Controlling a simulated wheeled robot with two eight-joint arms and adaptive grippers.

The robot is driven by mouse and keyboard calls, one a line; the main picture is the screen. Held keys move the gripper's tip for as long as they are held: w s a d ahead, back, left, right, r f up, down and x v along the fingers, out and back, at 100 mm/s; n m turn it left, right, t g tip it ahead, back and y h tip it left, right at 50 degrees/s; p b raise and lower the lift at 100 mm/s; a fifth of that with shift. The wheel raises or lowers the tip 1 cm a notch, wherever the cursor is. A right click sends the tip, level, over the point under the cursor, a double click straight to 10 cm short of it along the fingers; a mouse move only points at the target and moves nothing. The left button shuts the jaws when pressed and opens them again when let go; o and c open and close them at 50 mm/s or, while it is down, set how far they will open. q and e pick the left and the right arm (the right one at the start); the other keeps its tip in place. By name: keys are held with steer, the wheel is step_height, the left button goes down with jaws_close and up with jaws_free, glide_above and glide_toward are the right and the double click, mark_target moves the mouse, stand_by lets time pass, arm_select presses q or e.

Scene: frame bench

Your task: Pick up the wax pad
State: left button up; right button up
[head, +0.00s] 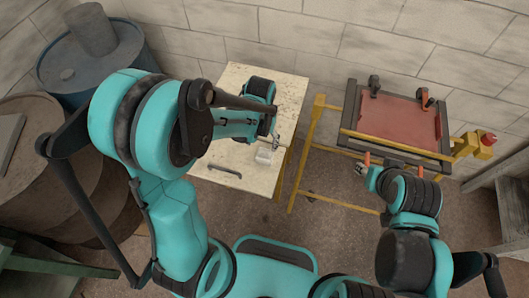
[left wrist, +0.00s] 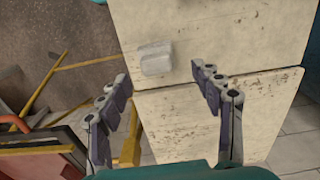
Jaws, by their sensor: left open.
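The wax pad, a small pale whitish block (head: 263,156), lies on the cream worn tabletop (head: 225,160) near its right edge. It also shows in the left wrist view (left wrist: 156,59), ahead of the fingertips and roughly between their lines. My left gripper (head: 274,136) is over the table just beyond the pad in the head view. In the left wrist view its fingers (left wrist: 160,82) are spread wide with nothing between them. My right gripper (head: 362,168) is at the yellow frame, away from the pad; its fingers are too small to read.
A dark bar-shaped handle (head: 225,171) lies on the table left of the pad. A yellow frame (head: 318,130) with a red panel (head: 400,118) stands on the right. A blue drum (head: 95,62) and rusty barrels (head: 60,150) stand at the left.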

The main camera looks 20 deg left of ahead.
mark_target(265, 150)
arm_select(q)
steer(key=f, duration=0.2)
steer(key=f+b, duration=0.1)
steer(key=f, duration=0.1)
steer(key=w+f+b, duration=0.1)
steer(key=f, duration=0.2)
steer(key=shift+d, duration=0.4)
steer(key=c, duration=1.3)
